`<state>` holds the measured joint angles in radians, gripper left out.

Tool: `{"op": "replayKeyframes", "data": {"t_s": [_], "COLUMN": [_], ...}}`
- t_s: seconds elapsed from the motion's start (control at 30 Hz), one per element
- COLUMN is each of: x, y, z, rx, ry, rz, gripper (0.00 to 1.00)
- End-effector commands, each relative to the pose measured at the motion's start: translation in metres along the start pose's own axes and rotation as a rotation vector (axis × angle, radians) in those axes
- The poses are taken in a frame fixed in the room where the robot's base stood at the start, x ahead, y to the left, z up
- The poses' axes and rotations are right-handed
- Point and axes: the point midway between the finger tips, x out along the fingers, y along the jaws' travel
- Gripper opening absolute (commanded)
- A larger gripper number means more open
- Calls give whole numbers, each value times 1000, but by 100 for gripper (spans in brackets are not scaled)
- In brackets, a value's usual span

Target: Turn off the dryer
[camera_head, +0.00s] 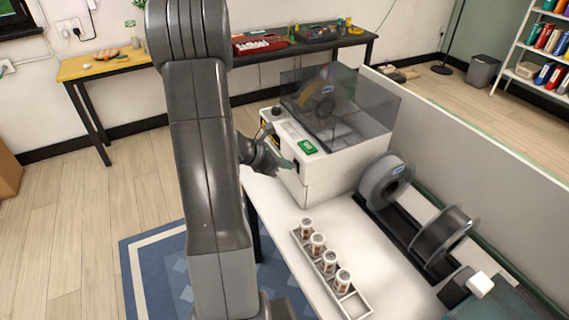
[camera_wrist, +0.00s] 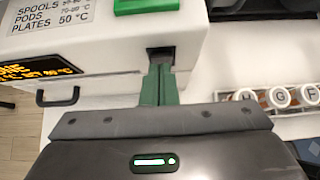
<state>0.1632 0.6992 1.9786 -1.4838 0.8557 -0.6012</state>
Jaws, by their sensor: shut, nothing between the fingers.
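The dryer (camera_head: 322,178) is a white box with a smoky clear cover, and a spool shows inside it. In the wrist view, its white body (camera_wrist: 110,45) fills the upper left, with a black display (camera_wrist: 38,72) showing lit orange text. A dark recessed switch (camera_wrist: 160,54) is on its front face. My gripper (camera_wrist: 160,72) has its green fingers shut together, with the tips at or just in front of that recess; I cannot tell if they touch. The tips partly hide the recess. In the head view my gripper (camera_head: 287,164) is at the dryer's front left side.
A green label (camera_head: 307,146) is on the dryer's top. A white rack (camera_head: 351,305) with several capped jars stands on the white bench in front. Spools (camera_head: 385,182) on a black holder are at the right, beside a grey partition (camera_head: 470,165). Open floor is at the left.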

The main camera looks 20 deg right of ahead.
Motion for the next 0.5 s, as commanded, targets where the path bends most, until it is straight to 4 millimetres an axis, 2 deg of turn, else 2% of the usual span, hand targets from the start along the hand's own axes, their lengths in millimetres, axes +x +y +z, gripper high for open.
{"op": "replayKeyframes", "data": {"t_s": [0.2, 0.5], "x": [1, 3], "y": [0, 0], "z": [10, 6], "rx": [2, 0], "ry": [54, 59], "rz": [-3, -2], "gripper": [0, 0]}}
